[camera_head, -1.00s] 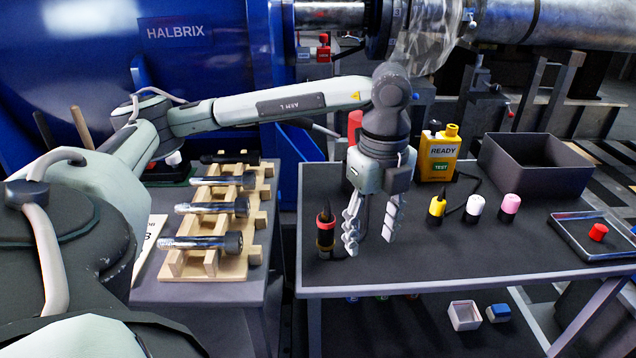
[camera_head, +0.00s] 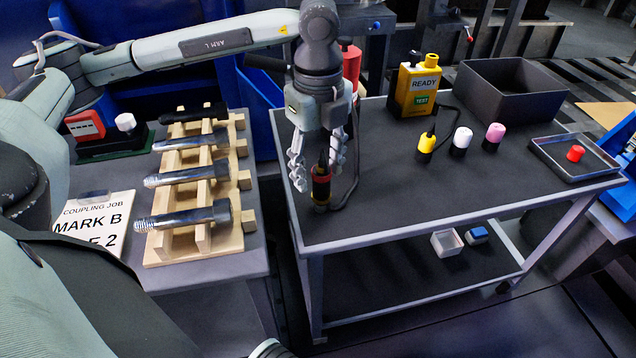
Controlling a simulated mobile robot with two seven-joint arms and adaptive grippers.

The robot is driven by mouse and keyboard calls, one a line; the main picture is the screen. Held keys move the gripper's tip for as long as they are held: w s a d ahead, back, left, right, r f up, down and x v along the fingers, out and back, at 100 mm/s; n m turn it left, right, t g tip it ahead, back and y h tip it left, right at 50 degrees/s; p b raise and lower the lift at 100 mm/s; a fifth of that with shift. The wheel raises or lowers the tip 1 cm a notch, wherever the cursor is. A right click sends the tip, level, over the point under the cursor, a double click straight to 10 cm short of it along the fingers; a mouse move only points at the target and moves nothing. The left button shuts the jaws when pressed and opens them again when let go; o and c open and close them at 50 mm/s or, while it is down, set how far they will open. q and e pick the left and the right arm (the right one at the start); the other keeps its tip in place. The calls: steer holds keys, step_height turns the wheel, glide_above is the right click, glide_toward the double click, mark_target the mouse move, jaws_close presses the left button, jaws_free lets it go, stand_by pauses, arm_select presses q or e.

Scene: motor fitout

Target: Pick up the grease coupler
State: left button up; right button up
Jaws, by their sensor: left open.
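A dark upright piece with a red band (camera_head: 321,187), which looks like the grease coupler, stands near the left edge of the right-hand table (camera_head: 400,205). A dark hose runs from beside it back toward a red cylinder (camera_head: 350,68). My left gripper (camera_head: 318,165) points down over the coupler. Its fingers are open, one to the left of the coupler and one to the right and slightly behind. The coupler's top lies between them; I cannot tell whether either finger touches it. My right gripper does not show.
A wooden rack (camera_head: 205,235) with several bolts is on the left table.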

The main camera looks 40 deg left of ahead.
mark_target(321, 190)
arm_select(q)
steer(key=f, duration=0.5)
steer(key=shift+w+d+f, duration=0.2)
steer(key=shift+f, duration=0.1)
jaws_close()
